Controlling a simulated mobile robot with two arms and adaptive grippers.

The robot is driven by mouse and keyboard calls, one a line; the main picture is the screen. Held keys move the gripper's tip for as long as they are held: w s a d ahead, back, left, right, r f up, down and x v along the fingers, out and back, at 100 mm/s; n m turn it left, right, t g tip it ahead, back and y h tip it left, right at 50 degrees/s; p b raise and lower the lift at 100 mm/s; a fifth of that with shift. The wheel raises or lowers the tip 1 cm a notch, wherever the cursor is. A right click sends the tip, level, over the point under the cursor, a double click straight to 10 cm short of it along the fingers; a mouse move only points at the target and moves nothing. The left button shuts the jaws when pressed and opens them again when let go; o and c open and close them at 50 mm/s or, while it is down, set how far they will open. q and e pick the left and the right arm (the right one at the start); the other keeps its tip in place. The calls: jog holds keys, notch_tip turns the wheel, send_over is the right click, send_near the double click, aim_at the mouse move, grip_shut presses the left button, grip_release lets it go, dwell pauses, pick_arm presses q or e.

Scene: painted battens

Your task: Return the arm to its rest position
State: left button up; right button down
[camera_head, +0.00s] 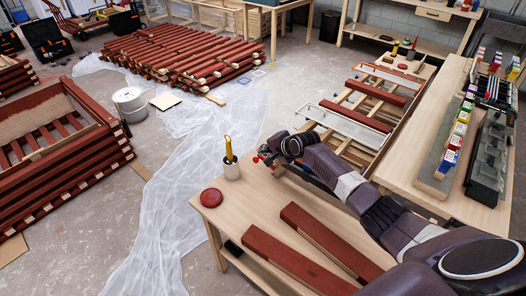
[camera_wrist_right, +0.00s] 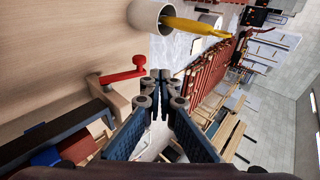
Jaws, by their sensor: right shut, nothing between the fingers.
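My right arm comes in from the lower right in the head view and reaches over the near wooden table (camera_head: 252,211). My right gripper (camera_head: 262,157) is beside the white cup (camera_head: 231,170) with a yellow-handled tool (camera_head: 228,146) in it. In the wrist view my right gripper (camera_wrist_right: 165,80) is shut and empty, its fingertips together. The cup (camera_wrist_right: 146,14) and the yellow handle (camera_wrist_right: 195,26) show above it there. A red clamp handle (camera_wrist_right: 122,76) is just left of the fingers. My left gripper is not in view.
A round red lid (camera_head: 211,197) and two red battens (camera_head: 305,255) lie on the near table. A rack (camera_head: 362,110) with battens stands behind my arm. A bench (camera_head: 440,125) with paint pots is at right. Plastic sheeting (camera_head: 185,200) covers the floor at left.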

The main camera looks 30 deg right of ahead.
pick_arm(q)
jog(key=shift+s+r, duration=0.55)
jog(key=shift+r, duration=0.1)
pick_arm(e)
jog(key=shift+s+r, duration=0.45)
jog(key=shift+r, duration=0.2)
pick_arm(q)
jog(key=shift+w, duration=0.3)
pick_arm(e)
jog(key=shift+w+f, duration=0.1)
jog(key=shift+w, duration=0.05)
